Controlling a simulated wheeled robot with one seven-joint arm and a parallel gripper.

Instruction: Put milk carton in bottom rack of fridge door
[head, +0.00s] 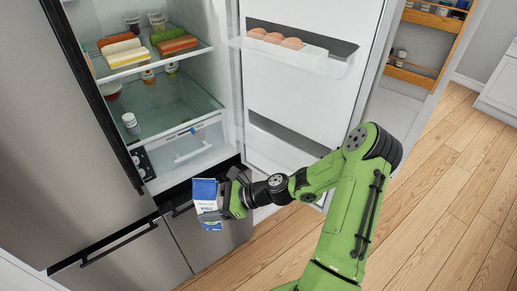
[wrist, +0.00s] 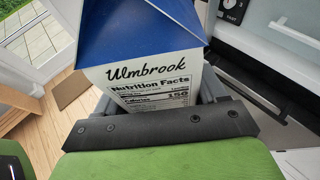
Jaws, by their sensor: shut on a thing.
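The milk carton (head: 206,199) is blue and white, and my gripper (head: 226,198) is shut on it in front of the lower part of the fridge. In the wrist view the carton (wrist: 150,50) shows its blue gable top and a white side with a nutrition label, between the fingers of my gripper (wrist: 155,105). The fridge door (head: 308,75) stands open on the right. Its upper rack (head: 290,48) holds several eggs. The bottom rack (head: 275,160) is low on the door, partly hidden by my arm.
Fridge shelves (head: 165,62) hold food packs, jars and small bottles. A clear drawer (head: 190,148) sits below them. Lower cabinet-like doors (head: 120,255) with dark handles are under the opening. A wooden rack (head: 425,45) stands at the right. Wooden floor (head: 440,200) is clear.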

